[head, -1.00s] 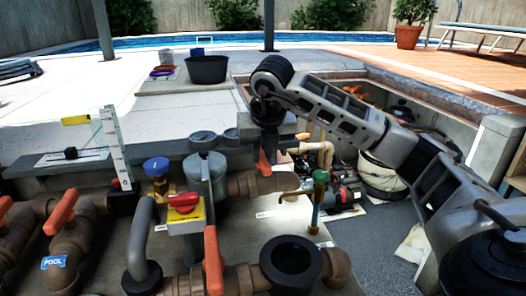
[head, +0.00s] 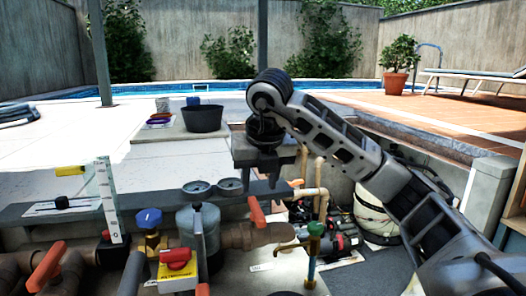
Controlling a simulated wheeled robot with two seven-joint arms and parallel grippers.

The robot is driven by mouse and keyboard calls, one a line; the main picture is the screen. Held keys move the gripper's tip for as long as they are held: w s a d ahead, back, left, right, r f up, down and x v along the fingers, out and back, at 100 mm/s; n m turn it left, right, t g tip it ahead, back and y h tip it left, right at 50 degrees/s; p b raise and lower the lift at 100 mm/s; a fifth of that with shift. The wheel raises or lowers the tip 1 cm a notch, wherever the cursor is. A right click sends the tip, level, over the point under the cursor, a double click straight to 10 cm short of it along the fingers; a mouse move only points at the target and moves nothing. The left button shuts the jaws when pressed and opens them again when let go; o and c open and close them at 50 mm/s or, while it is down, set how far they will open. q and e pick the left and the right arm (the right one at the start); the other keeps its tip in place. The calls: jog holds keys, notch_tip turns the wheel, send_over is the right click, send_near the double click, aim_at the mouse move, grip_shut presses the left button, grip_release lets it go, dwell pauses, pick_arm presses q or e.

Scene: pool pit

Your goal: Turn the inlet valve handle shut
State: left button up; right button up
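An orange valve handle (head: 257,212) stands up, slightly tilted, on a brown pipe (head: 245,235) in the middle. My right gripper (head: 263,181) points down above this handle, with a small gap in the picture between its fingertips and the handle's top. Its two fingers look apart with nothing between them. Another orange handle (head: 46,267) stands tilted on the pipes at the lower left. No label shows which handle is the inlet one. My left gripper is not in view.
A blue-knobbed valve (head: 149,219), a red knob on a yellow box (head: 177,261) and round gauges (head: 197,188) stand left of the handle. A brass tap (head: 296,245) and pump equipment (head: 345,240) are to the right. A black tub (head: 203,118) sits behind on the paving.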

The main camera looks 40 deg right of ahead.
pick_arm(q)
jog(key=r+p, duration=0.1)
jog(key=p, duration=0.1)
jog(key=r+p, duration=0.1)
jog(key=p, duration=0.1)
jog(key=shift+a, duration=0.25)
pick_arm(e)
jog(key=v, duration=0.8)
jog(key=shift+r, duration=0.2)
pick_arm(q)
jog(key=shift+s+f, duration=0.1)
